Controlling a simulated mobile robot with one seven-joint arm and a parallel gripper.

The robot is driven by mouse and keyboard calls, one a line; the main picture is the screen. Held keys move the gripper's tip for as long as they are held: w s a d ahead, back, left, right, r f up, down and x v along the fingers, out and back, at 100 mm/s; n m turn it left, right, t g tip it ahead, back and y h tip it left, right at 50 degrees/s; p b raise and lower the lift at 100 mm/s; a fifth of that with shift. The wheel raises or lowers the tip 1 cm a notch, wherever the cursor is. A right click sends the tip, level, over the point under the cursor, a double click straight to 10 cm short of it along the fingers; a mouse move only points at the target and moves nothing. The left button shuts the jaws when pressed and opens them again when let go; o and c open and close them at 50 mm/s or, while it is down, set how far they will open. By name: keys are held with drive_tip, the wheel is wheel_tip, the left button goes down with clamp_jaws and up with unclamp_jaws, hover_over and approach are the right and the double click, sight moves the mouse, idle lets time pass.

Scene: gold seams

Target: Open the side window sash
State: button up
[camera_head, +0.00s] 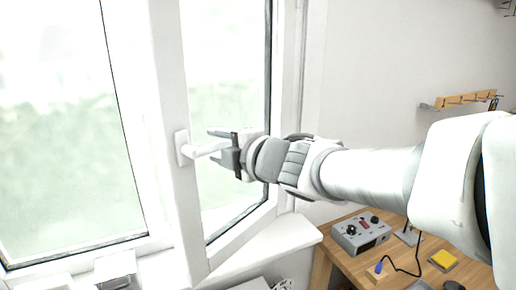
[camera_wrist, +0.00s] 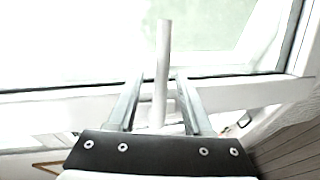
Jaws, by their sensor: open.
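The side window sash (camera_head: 178,210) is a white frame around a pane in the head view. Its lower edge slants up to the right, at an angle to the large left window; I cannot tell how far it stands ajar. Its white handle (camera_head: 203,149) sits on the sash's left upright and points right, about level. My gripper (camera_head: 212,146) is open at the handle, one finger above and one below. In the wrist view the handle (camera_wrist: 163,55) lies between the two fingers (camera_wrist: 160,90), with gaps visible on both sides.
A wooden table (camera_head: 322,262) at lower right holds a grey control box (camera_head: 360,233), a yellow block (camera_head: 443,259) and a cable. A white sill (camera_head: 270,243) runs under the sash. A wooden rack (camera_head: 466,99) hangs on the right wall.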

drive_tip(key=p+v, duration=0.4)
drive_tip(key=v, duration=1.3)
drive_tip(key=shift+r, duration=0.15)
